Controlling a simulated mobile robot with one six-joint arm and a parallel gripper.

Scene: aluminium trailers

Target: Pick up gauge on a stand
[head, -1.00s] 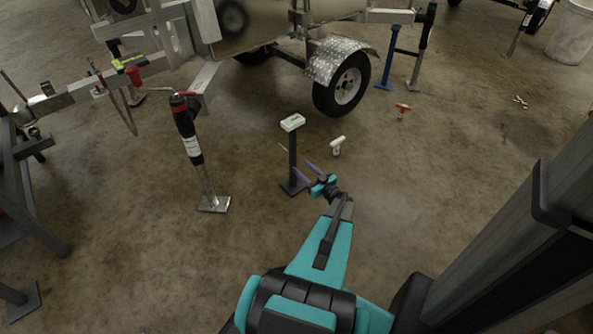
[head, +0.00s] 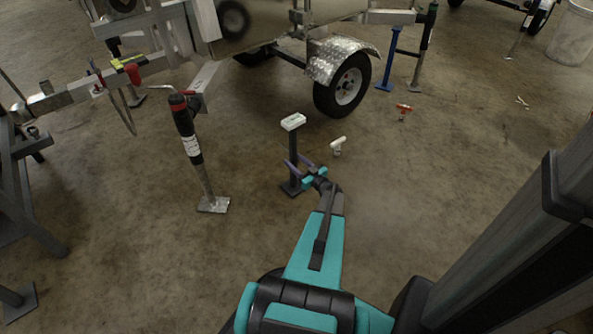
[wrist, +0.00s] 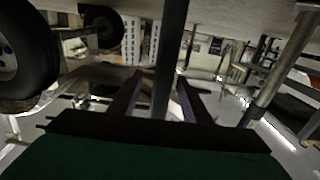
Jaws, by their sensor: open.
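The gauge (head: 293,122) is a small white box on top of a dark upright post, the stand (head: 293,150), with a flat dark base on the floor. My gripper (head: 296,163) is open, with its purple fingers at the lower part of the post. In the wrist view the dark post (wrist: 171,60) runs upright between the two fingers (wrist: 158,97). I cannot tell whether either finger touches it. The gauge's white top is not visible in the wrist view.
A black jack post (head: 188,135) of the trailer stands left of the stand. A trailer wheel (head: 343,86) is behind it. A white fitting (head: 338,145) and a red one (head: 403,110) are on the floor to the right.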

